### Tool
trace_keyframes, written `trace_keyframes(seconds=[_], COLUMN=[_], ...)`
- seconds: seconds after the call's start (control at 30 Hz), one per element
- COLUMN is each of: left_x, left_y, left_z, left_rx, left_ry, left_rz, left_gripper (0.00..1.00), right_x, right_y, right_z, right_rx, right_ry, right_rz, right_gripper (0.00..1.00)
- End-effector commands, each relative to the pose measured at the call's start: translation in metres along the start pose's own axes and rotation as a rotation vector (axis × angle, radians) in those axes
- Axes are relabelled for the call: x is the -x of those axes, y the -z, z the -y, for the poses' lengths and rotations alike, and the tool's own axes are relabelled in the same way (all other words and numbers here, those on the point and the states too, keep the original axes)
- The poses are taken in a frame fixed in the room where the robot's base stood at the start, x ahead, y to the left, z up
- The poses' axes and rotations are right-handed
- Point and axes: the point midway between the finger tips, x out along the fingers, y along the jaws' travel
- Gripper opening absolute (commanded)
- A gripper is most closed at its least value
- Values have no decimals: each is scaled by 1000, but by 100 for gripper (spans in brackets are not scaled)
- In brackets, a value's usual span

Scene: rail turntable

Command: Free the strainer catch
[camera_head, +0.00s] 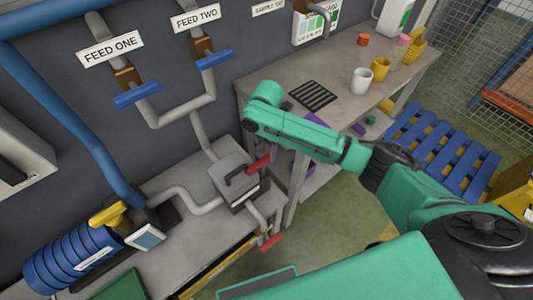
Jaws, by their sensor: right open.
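A grey strainer box (229,173) with a black handle on its lid sits on the grey bench, joined to grey pipes. A red lever (259,163) shows at its upper right side; I cannot tell if this is the catch. My right arm reaches in from the right. Its gripper (272,155) points down beside the red lever, open, mostly hidden behind my green forearm. I cannot tell whether the fingers touch the lever. My left gripper is out of view.
A second red handle (270,243) sits below the box. Blue-handled feed valves (137,95) hang on the wall. A side table (335,75) holds mugs and a black grate.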

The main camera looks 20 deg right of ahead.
Motion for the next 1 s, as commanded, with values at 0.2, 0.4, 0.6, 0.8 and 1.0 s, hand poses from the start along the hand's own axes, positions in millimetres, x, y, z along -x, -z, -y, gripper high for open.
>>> trace_keyframes(seconds=[0.2,0.4,0.6,0.8,1.0], left_x=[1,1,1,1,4], left_y=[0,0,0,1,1], left_z=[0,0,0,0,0], left_rx=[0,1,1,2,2], left_ry=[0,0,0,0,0], left_rz=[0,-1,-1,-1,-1], left_gripper=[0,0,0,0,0], right_x=[-22,-23,-22,-22,-21], right_y=[0,0,0,0,0], right_z=[0,0,-1,-1,-2], right_rx=[0,0,-1,4,47], right_ry=[-1,-2,-2,-2,-2], right_rz=[0,0,0,0,0], right_gripper=[57,57,0,0,0])
